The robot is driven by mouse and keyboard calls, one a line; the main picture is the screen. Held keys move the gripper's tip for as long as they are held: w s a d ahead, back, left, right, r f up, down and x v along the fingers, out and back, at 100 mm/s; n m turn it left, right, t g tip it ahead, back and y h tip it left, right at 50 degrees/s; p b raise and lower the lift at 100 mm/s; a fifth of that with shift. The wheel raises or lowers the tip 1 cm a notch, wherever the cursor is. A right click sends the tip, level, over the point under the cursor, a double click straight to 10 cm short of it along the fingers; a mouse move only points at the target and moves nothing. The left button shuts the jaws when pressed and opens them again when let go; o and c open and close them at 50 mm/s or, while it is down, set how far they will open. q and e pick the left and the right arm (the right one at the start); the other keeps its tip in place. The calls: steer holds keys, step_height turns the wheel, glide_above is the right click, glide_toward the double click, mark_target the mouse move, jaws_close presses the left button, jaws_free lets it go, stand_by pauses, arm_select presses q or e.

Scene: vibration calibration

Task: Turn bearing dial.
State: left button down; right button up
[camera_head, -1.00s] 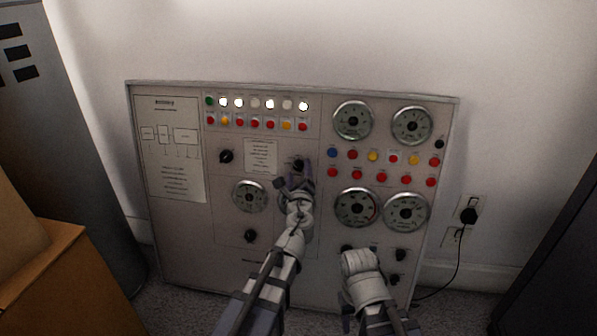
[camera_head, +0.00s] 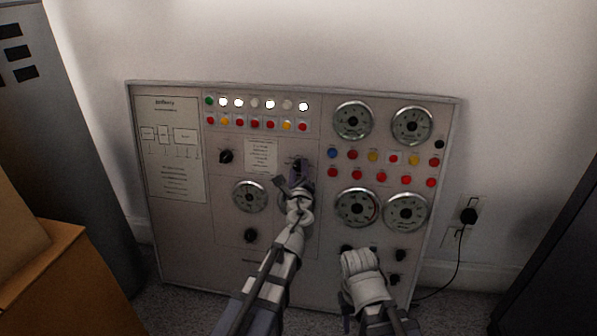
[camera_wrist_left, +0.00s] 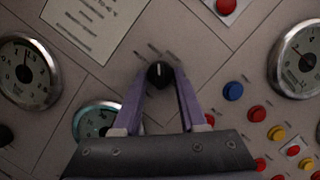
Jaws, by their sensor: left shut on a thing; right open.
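The control panel (camera_head: 180,240) leans upright against the wall. A small black dial knob (camera_head: 298,163) with a white pointer line sits right of the printed label; it also shows in the left wrist view (camera_wrist_left: 159,74). My left gripper (camera_head: 299,170) is at this knob, its two purple fingers (camera_wrist_left: 160,80) closed on either side of it. In the wrist view the pointer line is roughly upright between the fingertips. My right gripper (camera_head: 346,318) is low in front of the panel's lower right part, mostly hidden behind its own wrist, and holds nothing visible.
Other black knobs (camera_head: 226,157) and round gauges (camera_head: 249,196) surround the spot. Colored buttons (camera_head: 373,156) lie to the right. A cardboard box (camera_head: 45,265) and grey cabinet (camera_head: 75,120) stand left. A plug with a cable (camera_head: 468,216) is right of the panel.

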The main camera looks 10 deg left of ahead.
arm_select(q)
steer(key=shift+r+n, duration=0.1)
steer(key=shift+n, duration=0.3)
steer(key=n+p, duration=0.1)
steer(key=n, duration=0.1)
steer(key=n+g+y+p, duration=0.1)
steer(key=n, duration=0.1)
steer(key=shift+d+r, duration=0.1)
steer(key=shift+r, duration=0.1)
steer(key=shift+n+g+p, duration=0.7)
steer(key=shift+n+p, duration=0.7)
steer(key=shift+n, duration=1)
steer(key=shift+c, duration=2.3)
jaws_free()
